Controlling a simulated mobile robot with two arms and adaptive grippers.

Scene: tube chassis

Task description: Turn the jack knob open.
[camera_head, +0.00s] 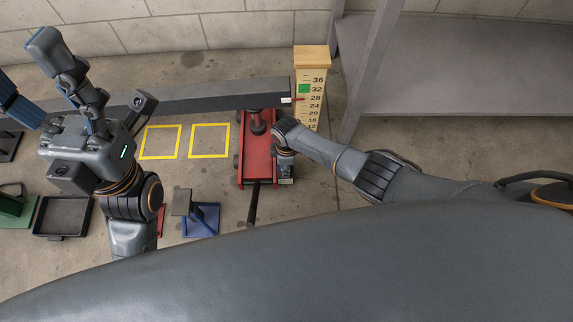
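The red jack (257,163) sits on the floor under the grey beam, with a dark round lifting pad (257,124) near its far end. Its dark handle (253,206) runs toward me from the near end. I cannot make out the knob. My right gripper (286,176) points down beside the jack's right edge, near its near end. Its fingertips are too small and partly hidden, so its opening and any contact cannot be told. My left gripper (62,72) is raised at the upper left, well away from the jack. Its finger opening is unclear.
A long grey beam (215,97) crosses above the jack. A numbered height gauge (311,72) stands right of it, near a grey shelf (455,70). Two yellow floor squares (209,125), a blue stand (201,220) and a black tray (62,230) lie left.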

